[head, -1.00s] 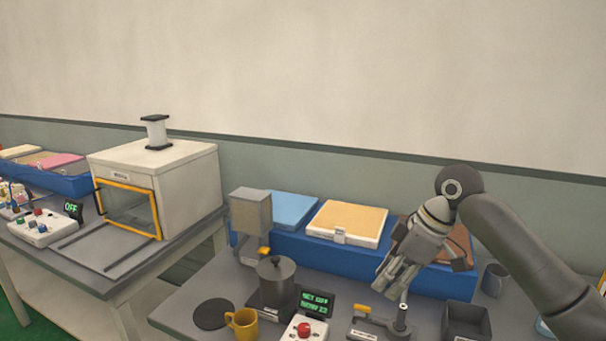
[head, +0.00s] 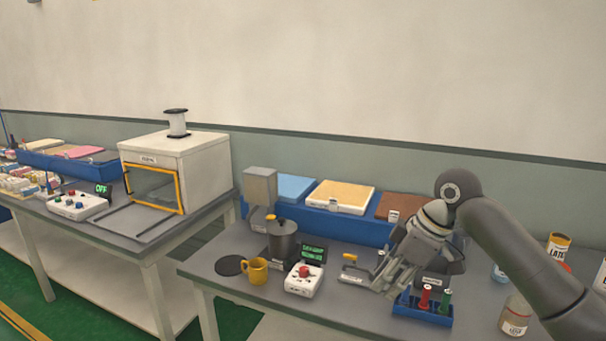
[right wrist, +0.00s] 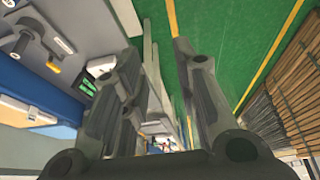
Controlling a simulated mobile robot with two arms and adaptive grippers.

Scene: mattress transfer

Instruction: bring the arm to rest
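My right arm comes in from the right in the head view and is bent at a dark grey joint. Its gripper (head: 388,284) points down in front of the right-hand table, and it overlaps the table's objects in the picture. In the right wrist view its two fingers (right wrist: 160,85) stand apart with nothing between them; green floor shows through the gap. My left gripper is in neither view.
The grey right-hand table (head: 225,283) holds a yellow mug (head: 255,271), a dark pot (head: 283,240), a red-button box (head: 304,279), a blue tub (head: 340,228) and a blue tube rack (head: 422,312). A white oven (head: 205,172) stands on the left table.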

